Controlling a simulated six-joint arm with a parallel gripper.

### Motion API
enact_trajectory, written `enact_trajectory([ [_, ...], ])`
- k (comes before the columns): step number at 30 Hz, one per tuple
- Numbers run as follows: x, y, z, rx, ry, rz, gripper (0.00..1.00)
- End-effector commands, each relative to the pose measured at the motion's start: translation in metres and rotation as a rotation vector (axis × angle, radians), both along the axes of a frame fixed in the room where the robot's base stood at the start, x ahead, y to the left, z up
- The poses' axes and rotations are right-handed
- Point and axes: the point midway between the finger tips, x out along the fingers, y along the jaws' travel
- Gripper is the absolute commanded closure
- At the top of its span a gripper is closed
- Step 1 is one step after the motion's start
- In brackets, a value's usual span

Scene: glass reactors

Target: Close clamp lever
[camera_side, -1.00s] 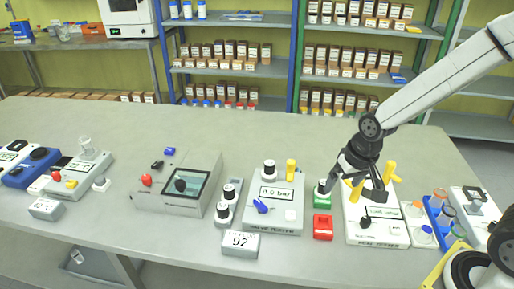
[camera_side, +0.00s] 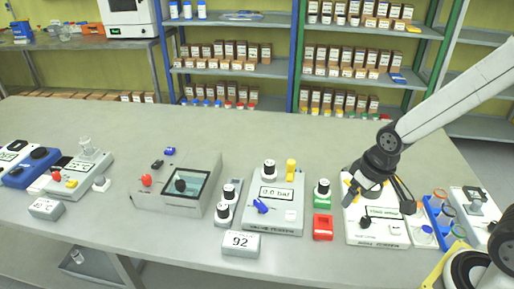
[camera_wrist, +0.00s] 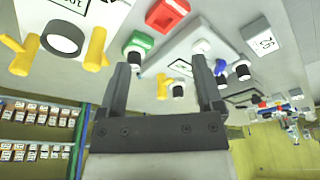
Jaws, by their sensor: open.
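My gripper (camera_side: 378,200) is at the right of the bench, over the white plate device (camera_side: 385,237) with a small display and a black knob. Two yellow T-shaped handles (camera_wrist: 97,48) and a dark ring (camera_wrist: 62,38) show left of the fingers in the wrist view. In the side view my gripper hides most of these handles. I cannot tell for certain which part is the clamp lever, or whether it is open.
Left of the white plate are a green block (camera_side: 323,203) with a black-capped bottle, a red block (camera_side: 323,228) and a pressure device (camera_side: 276,220) reading 0.0 bar, with a blue lever. A blue rack (camera_side: 437,215) with vials stands at the right.

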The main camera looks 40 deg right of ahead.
Motion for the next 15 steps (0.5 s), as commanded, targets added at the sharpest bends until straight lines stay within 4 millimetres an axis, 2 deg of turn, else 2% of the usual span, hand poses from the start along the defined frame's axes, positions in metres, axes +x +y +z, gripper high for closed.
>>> enact_trajectory([
  [5, 0.008, 0.0, 0.001, -0.007, 0.004, 0.029, 0.24],
  [8, 0.019, -0.001, 0.003, -0.019, 0.013, 0.079, 0.24],
  [15, 0.068, -0.004, 0.009, -0.066, 0.048, 0.299, 0.24],
])
